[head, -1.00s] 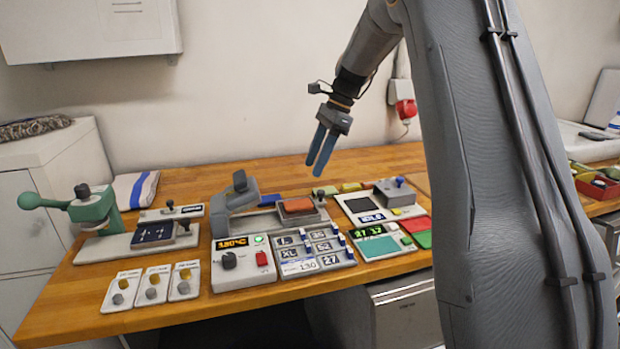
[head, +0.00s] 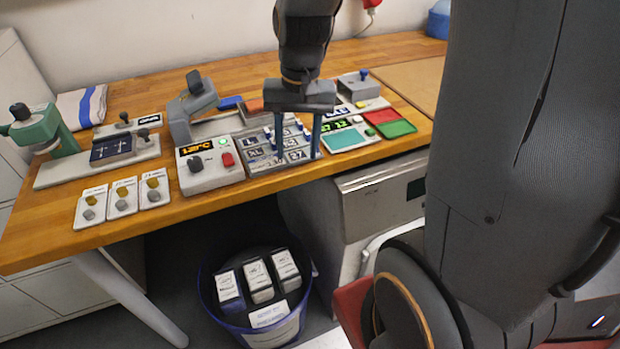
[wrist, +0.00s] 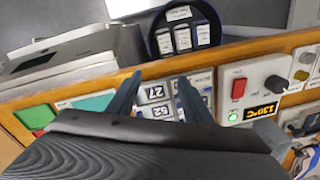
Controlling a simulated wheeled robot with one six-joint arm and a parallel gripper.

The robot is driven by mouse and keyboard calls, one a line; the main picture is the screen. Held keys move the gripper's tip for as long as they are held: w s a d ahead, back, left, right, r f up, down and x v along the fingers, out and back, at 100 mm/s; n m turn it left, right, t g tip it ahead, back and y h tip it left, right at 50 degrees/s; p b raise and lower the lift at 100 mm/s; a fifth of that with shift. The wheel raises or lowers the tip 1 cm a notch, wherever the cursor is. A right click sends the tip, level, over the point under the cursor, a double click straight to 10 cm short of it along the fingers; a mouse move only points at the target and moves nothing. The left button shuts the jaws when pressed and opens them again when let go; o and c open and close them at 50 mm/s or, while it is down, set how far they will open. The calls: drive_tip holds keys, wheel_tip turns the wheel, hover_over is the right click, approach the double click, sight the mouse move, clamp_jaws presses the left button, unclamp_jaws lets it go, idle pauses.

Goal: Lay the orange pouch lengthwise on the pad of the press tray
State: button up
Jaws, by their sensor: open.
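My gripper (head: 297,154) is open and empty, fingers pointing down, in front of the panel of label keys in the head view. In the wrist view my gripper (wrist: 158,82) shows the same panel between and beyond its fingers.
A control box (head: 208,165) and the key panel (head: 268,157) line the bench's front edge. A green hand press (head: 40,130) stands left. A blue bin (head: 237,322) with three labelled packs is on the floor. Bare wood lies along the back.

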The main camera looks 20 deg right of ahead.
drive_tip(key=s+f+n, duration=0.2)
drive_tip(key=s+n, duration=0.2)
drive_tip(key=s, duration=0.4)
drive_tip(key=shift+a+f+h, duration=0.25)
drive_tip(key=shift+f+h, duration=0.05)
drive_tip(key=shift+f, duration=0.1)
